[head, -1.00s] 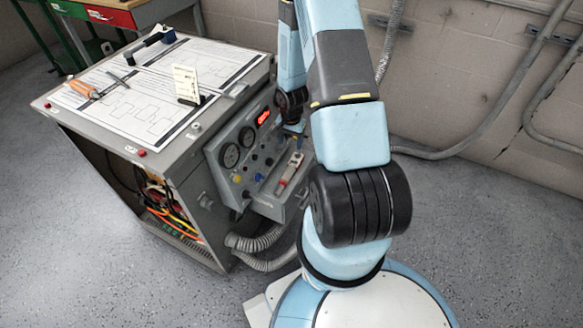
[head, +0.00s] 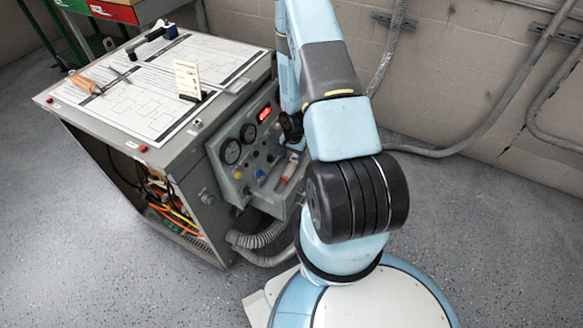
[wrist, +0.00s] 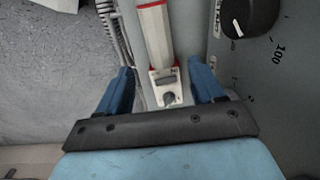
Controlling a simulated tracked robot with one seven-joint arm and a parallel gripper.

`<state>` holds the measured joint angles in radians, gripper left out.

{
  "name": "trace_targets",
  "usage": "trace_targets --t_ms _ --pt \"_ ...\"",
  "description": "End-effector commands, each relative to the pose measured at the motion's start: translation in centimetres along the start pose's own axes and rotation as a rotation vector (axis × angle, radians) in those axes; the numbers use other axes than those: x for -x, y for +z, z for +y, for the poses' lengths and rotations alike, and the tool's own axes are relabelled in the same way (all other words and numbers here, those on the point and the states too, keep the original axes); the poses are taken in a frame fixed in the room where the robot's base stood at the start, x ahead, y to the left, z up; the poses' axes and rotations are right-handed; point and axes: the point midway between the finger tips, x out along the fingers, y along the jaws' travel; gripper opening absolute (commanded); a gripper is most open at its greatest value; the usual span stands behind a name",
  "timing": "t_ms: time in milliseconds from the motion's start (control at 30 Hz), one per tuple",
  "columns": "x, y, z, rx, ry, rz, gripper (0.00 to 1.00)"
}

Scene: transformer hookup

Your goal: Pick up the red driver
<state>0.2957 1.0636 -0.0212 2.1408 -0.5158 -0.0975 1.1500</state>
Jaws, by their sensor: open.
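The red driver (wrist: 157,40) has a white body with red edges and a grey button and knob at its near end. In the head view the red-and-white driver (head: 290,166) lies on the small shelf below the panel, partly covered by my arm. My gripper (wrist: 160,72) is open, with its blue fingers on either side of the driver's near end in the wrist view. I cannot tell how far above it the fingers are. In the head view my gripper is mostly hidden at the panel.
The grey cabinet (head: 180,165) has a panel with gauges (head: 230,151) and knobs close by; a black dial (wrist: 250,14) is near my right finger. An orange-handled screwdriver (head: 85,85) lies on its top. Grey hoses (head: 262,240) hang below the shelf. The floor right is clear.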

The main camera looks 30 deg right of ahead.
Motion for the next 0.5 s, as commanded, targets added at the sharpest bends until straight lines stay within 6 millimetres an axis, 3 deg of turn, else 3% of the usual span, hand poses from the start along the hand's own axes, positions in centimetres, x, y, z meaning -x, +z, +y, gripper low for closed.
trace_targets --t_ms 167,500 --pt "-0.9 0.1 0.0 0.000 0.001 -0.001 0.67" --pt "-4.9 0.1 0.0 0.002 0.002 -0.001 0.67"
